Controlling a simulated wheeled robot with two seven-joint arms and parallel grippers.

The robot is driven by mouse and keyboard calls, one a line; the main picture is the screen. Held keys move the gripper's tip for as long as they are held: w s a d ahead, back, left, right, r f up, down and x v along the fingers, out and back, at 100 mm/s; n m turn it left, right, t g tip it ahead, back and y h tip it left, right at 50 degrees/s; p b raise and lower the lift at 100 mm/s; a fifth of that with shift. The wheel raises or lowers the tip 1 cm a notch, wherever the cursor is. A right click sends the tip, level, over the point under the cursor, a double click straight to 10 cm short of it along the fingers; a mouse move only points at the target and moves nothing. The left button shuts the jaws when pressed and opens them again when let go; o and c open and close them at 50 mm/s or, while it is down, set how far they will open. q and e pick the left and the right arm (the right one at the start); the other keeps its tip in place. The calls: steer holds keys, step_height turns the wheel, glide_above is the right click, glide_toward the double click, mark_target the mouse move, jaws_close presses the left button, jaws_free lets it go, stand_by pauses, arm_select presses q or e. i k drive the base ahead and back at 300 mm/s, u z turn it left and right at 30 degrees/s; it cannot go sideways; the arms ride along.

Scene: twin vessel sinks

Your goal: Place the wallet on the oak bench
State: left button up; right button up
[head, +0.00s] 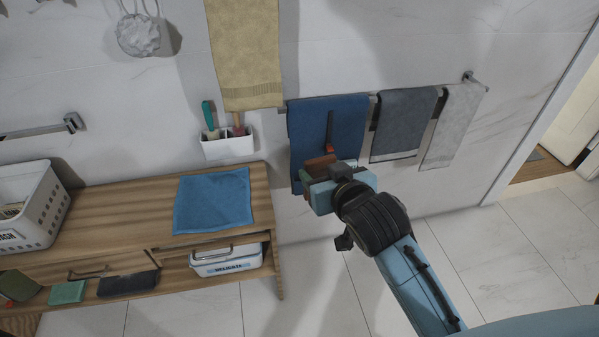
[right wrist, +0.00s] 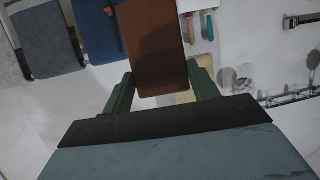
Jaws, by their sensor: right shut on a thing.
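The brown wallet (right wrist: 158,45) is between the green fingers of my right gripper (head: 311,176), which is shut on it. In the head view the wallet (head: 319,163) is partly hidden by the gripper. The gripper is in the air in front of the hanging blue towel, to the right of the oak bench (head: 125,205) and apart from it. The bench is a wooden unit with a flat top, a drawer and open shelves. My left gripper is not in view.
A blue cloth (head: 213,200) lies on the bench top's right part; a white basket (head: 30,208) stands at its left. Bare wood lies between them. A white holder (head: 228,143) is on the wall behind. Towels, including a dark blue one (head: 350,115), hang at right.

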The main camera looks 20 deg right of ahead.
mark_target(102, 221)
steer(key=u, duration=0.5)
steer(key=k, duration=0.6)
steer(key=u, duration=1.05)
steer(key=i, duration=1.65)
steer(key=z, duration=0.2)
